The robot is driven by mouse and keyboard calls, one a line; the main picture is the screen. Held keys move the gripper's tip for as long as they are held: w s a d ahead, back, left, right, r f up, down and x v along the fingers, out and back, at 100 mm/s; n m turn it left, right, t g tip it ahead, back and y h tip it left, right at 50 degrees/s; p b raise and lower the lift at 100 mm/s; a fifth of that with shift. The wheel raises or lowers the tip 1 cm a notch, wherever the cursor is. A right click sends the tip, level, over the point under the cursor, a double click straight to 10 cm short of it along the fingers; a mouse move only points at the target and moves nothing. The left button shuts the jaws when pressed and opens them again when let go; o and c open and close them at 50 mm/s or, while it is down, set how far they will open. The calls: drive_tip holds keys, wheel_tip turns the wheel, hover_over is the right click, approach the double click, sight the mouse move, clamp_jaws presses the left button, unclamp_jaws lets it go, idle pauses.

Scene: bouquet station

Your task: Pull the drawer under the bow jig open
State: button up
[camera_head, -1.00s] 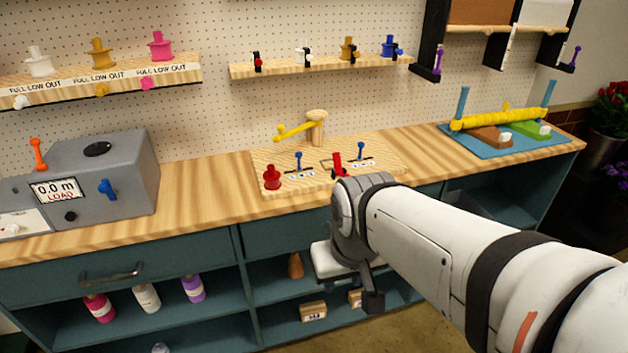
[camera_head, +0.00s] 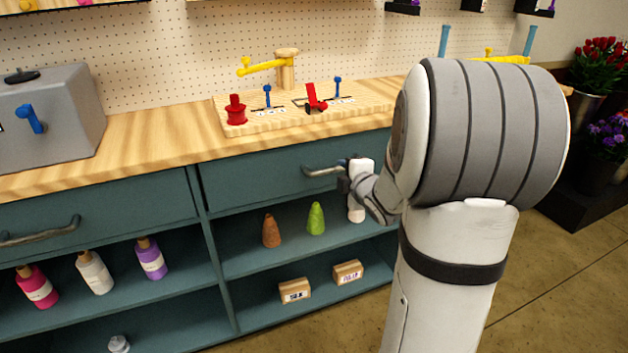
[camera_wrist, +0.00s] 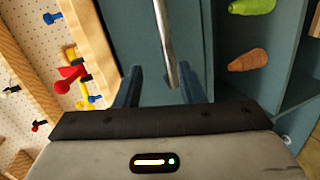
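The bow jig (camera_head: 300,112) is a pale wooden board on the counter with red and blue levers, a red spool and a yellow arm on a post. The teal drawer (camera_head: 250,183) beneath it looks shut, its front flush with the cabinet. Its grey bar handle (camera_head: 322,171) is partly hidden at the right end by my gripper (camera_head: 348,178). In the wrist view the handle (camera_wrist: 165,42) runs in between the two dark fingers of my gripper (camera_wrist: 160,80). The fingers stand apart, with gaps beside the bar; I cannot tell if either touches it.
Open shelves below hold a brown cone (camera_head: 271,231), a green cone (camera_head: 316,219) and small labelled blocks (camera_head: 294,291). A second drawer with a handle (camera_head: 40,232) is at left, above several bottles (camera_head: 95,273). A grey machine (camera_head: 50,120) stands on the counter.

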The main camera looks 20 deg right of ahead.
sight(333, 171)
drive_tip(key=w+f, duration=0.1)
drive_tip(key=w, duration=0.1)
drive_tip(key=w+f+n+b, duration=0.1)
drive_tip(key=w, duration=0.2)
drive_tip(key=w+f+n+t+y+b, duration=0.1)
drive_tip(key=w, duration=0.2)
drive_tip(key=shift+w+d+f, duration=0.15)
drive_tip(key=shift+w+f, duration=0.05)
drive_tip(key=shift+f, duration=0.2)
clamp_jaws()
idle(0.3)
